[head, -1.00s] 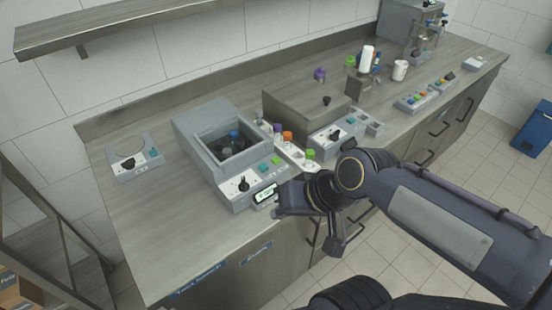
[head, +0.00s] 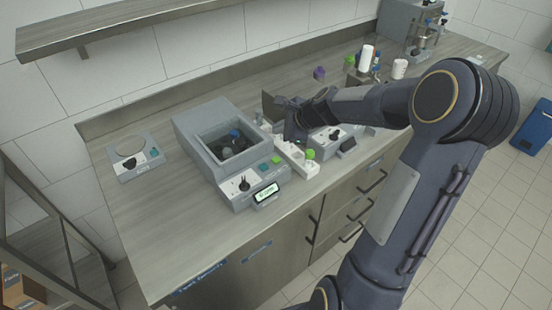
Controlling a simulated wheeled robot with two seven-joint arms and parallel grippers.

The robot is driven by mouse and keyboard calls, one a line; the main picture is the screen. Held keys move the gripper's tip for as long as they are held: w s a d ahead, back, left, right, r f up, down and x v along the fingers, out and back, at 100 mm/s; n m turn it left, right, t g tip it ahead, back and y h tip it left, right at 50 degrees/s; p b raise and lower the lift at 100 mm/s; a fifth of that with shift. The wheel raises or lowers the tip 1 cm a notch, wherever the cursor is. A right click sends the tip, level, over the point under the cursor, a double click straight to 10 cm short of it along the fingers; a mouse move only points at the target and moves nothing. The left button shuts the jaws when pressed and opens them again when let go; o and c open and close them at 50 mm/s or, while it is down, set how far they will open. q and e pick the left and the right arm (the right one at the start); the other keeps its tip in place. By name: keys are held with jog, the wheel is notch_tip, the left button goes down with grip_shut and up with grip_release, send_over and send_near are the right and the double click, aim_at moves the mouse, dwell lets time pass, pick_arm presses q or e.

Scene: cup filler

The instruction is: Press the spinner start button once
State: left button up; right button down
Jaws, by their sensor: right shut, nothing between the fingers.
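The grey box-shaped machine (head: 195,135) on the left of the bench has a square open well with dark and blue-topped items inside. Its sloped front panel carries a black knob (head: 244,185), a teal button (head: 263,168) and a green button (head: 276,160). A small lit display (head: 266,194) sits at the front corner. I cannot read which button is the start button. My right gripper (head: 292,134) is shut and empty. It is right of the panel, over the back of the white tube rack, apart from both buttons. My left gripper is not in view.
The white rack (head: 290,152) holds a green-capped tube (head: 309,154); its back part is hidden by my gripper. My right arm covers much of the second machine (head: 325,140). The bench front left is clear.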

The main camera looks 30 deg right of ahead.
aim_at(279, 161)
notch_tip(279, 161, down, 9)
jog(key=b, duration=0.8)
jog(key=shift+r, duration=0.1)
dwell(1.9)
jog(key=shift+f+b, duration=0.4)
jog(key=shift+f+b, duration=0.5)
dwell(0.5)
jog(key=shift+r, duration=0.1)
jog(key=shift+r+p, duration=0.8)
jog(key=shift+p, duration=0.1)
